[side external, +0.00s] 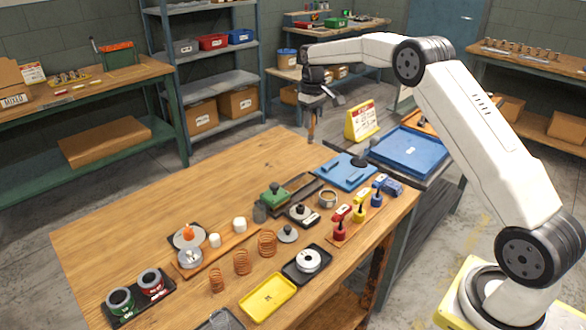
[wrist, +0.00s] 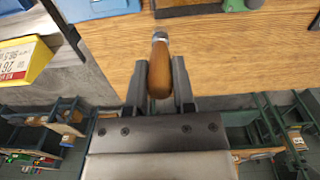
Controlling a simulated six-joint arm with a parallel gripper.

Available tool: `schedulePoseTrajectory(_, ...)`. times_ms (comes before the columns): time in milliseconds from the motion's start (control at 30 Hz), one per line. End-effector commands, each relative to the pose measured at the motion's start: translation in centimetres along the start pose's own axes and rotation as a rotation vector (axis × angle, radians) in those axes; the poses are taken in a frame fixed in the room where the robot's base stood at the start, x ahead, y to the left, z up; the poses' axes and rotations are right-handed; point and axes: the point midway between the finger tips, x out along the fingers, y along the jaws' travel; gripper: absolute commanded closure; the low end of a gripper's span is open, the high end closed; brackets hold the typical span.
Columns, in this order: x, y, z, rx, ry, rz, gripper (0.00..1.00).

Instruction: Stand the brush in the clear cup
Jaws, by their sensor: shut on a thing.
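The brush (wrist: 159,75) has a brown wooden handle with a grey metal collar at its far end. My gripper (wrist: 160,85) is shut on the handle in the wrist view. In the side view my gripper (side external: 318,100) is above the table's far edge, and the brush (side external: 311,128) hangs below it, roughly upright.
The wooden table (side external: 150,205) holds copper coils (side external: 241,262), a yellow tray (side external: 268,296), a black tray (side external: 322,262), red, yellow and blue small tools (side external: 360,210) and a black tray with two tins (side external: 138,300). The table's far left half is bare.

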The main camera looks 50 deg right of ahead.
Motion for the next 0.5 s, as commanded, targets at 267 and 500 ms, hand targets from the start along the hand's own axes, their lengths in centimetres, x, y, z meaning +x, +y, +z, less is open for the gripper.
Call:
schedulePoseTrajectory(267,0.7,-3.8,-0.6,-0.087,0.0,-0.001,1.0)
schedulePoseTrajectory(500,2.0,-10.8,-0.8,-0.25,0.001,-0.002,1.0)
